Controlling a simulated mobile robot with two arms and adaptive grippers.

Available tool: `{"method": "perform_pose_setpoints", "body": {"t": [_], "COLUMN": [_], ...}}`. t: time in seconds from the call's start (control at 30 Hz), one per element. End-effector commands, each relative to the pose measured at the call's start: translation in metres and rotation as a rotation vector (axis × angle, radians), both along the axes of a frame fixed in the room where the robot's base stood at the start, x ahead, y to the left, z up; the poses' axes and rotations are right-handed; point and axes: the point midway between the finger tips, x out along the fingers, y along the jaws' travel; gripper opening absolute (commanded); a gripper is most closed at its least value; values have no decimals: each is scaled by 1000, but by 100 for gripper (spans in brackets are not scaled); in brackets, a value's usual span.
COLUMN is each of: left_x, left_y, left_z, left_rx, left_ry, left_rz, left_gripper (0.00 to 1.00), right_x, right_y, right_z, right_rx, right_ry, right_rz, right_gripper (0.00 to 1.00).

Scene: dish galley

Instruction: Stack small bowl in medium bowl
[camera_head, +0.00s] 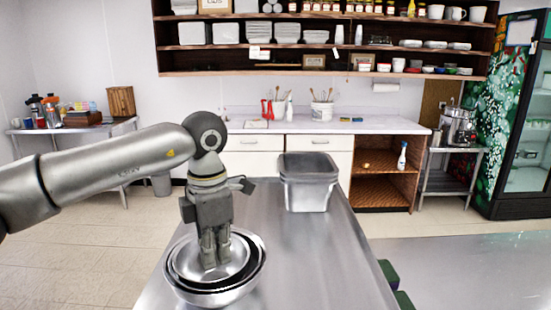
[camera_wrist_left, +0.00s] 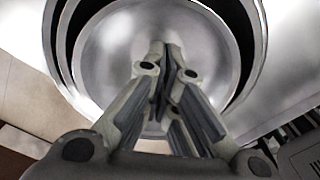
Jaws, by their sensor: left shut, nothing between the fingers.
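The small bowl (camera_head: 187,264), shiny metal, sits inside a larger metal bowl (camera_head: 218,298) on the near end of the steel table. In the left wrist view the small bowl (camera_wrist_left: 112,55) lies within the larger rims, with a dark band around it. Whether two or three bowls are nested is hard to tell. My left gripper (camera_head: 214,264) points down over the small bowl's interior and hides part of it. Its fingers (camera_wrist_left: 167,60) are together with nothing between them. Whether the fingertips touch the bowl is unclear. My right gripper is not in view.
A rectangular metal bin (camera_head: 309,185) stands farther along the steel table (camera_head: 320,258). The table is bare to the right of the bowls. A back counter (camera_head: 340,125), wall shelves with dishes (camera_head: 340,47) and a glass-door fridge (camera_head: 525,120) are farther away.

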Motion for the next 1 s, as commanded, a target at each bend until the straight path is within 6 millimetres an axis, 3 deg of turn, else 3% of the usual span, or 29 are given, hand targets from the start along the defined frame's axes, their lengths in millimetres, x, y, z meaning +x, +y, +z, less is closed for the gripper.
{"method": "perform_pose_setpoints", "body": {"t": [1.0], "left_x": [0], "left_y": [0], "left_z": [80], "left_rx": [0], "left_ry": [0], "left_rz": [0], "left_gripper": [0], "right_x": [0], "right_y": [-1], "right_z": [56], "right_rx": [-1], "right_ry": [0], "right_rz": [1], "right_gripper": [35]}}
